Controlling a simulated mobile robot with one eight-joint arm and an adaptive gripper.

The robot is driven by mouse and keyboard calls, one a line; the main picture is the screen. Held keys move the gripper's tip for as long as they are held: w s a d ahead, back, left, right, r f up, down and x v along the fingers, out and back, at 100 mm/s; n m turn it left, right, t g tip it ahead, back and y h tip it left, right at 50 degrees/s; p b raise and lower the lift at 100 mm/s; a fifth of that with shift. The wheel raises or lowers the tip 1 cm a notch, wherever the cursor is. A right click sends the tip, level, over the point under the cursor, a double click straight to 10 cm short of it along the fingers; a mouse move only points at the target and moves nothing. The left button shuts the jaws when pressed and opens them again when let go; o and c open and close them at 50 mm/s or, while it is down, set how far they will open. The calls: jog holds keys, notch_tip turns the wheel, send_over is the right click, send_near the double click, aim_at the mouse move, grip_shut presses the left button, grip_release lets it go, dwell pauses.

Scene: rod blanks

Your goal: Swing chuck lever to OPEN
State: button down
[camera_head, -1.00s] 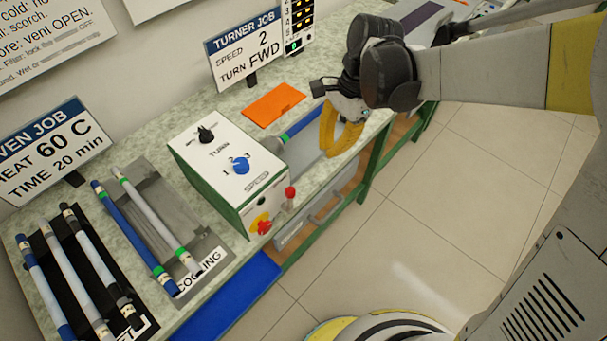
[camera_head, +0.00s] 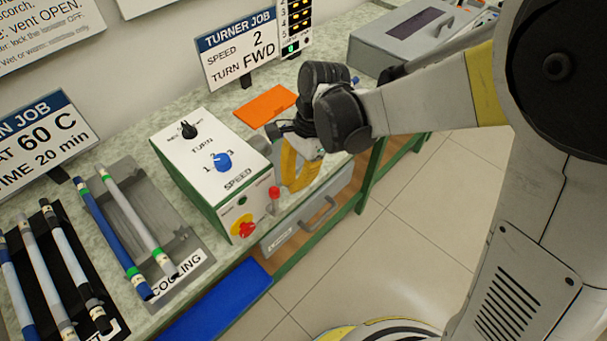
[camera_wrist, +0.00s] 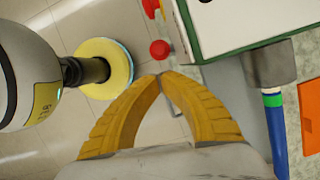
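The chuck lever with its red ball knob (camera_head: 274,193) stands upright at the near right corner of the white and green turner box (camera_head: 205,165). The red knob also shows in the wrist view (camera_wrist: 159,49), just beyond my fingertips. My gripper (camera_head: 293,188) has yellow fingers and is right of the lever. In the wrist view its fingertips (camera_wrist: 161,76) meet, with nothing between them, close to the knob but apparently apart from it. The grey chuck (camera_wrist: 268,65) holds a blue rod with a green band (camera_wrist: 275,130). My gripper hides this rod in the head view.
A red and yellow stop button (camera_head: 243,229) is on the box's front. An orange plate (camera_head: 265,105) lies behind. A cooling tray (camera_head: 190,262) with rods is at left; a blue panel (camera_head: 215,300) is below. Open floor (camera_head: 400,240) lies to the right.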

jog(key=shift+s+a, duration=0.15)
jog(key=shift+a, duration=0.2)
jog(key=shift+s+a+r+t+h+p, duration=0.2)
jog(key=shift+s+a+t+h+p, duration=0.15)
jog(key=shift+s+a, duration=0.2)
